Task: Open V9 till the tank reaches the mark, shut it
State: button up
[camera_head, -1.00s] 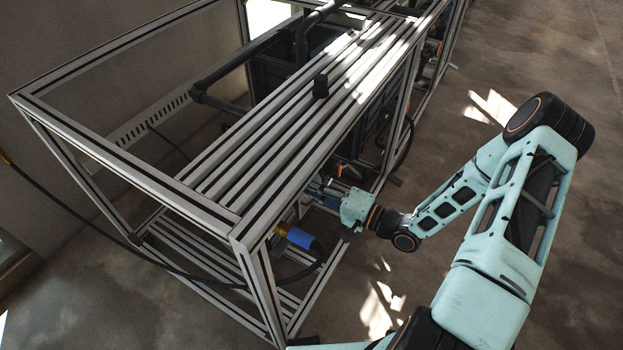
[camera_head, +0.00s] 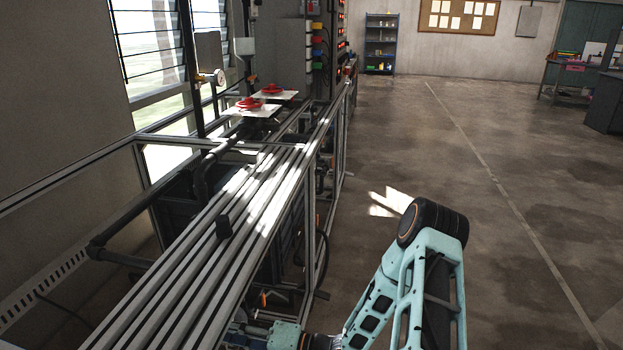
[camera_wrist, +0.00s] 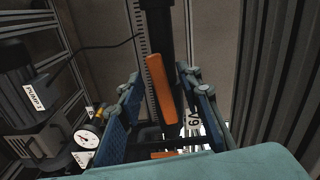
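In the wrist view an orange lever handle (camera_wrist: 160,88) stands between the two blue fingers of my gripper (camera_wrist: 163,115). The fingers are spread, with gaps on both sides of the handle. A white V9 tag (camera_wrist: 192,122) is partly covered by the right finger. A second orange piece (camera_wrist: 165,155) shows low between the fingers. In the head view my gripper is at the bottom edge beside the frame, its fingers partly hidden by the rails. I cannot make out the tank's level or its mark.
A pump labelled PUMP 1 (camera_wrist: 35,97) and a round gauge (camera_wrist: 85,138) are left of my gripper. Aluminium rails (camera_head: 215,245) run above and beside it. Red handwheels (camera_head: 271,89) sit further along the bench. The floor (camera_head: 500,210) to the right is clear.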

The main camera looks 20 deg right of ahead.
jog(key=v, duration=0.7)
dwell(0.4)
